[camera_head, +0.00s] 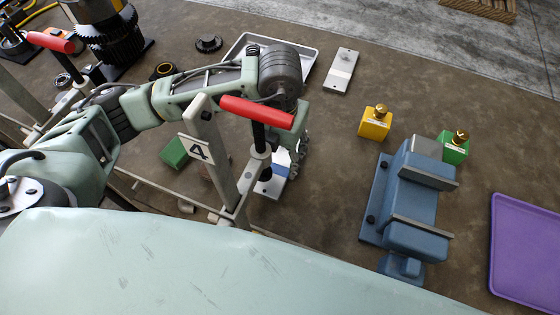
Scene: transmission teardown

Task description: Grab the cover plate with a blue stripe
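A white plate with a blue stripe (281,169) lies at the middle of the table, partly hidden by my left gripper and by a black post with a red handle. My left gripper (296,165) points down right over the plate's far right side. Its fingers are small and partly covered, so I cannot tell whether they are open, or whether they touch the plate. A second pale plate (341,71), without a visible blue stripe, lies farther back. My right gripper is not in view.
A metal frame (212,150) with a red handle (257,111) stands just left of my gripper. A grey tray (307,57) lies behind the arm. A blue vise (410,205), yellow block (375,123), green block (454,150) and purple tray (527,245) are right.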

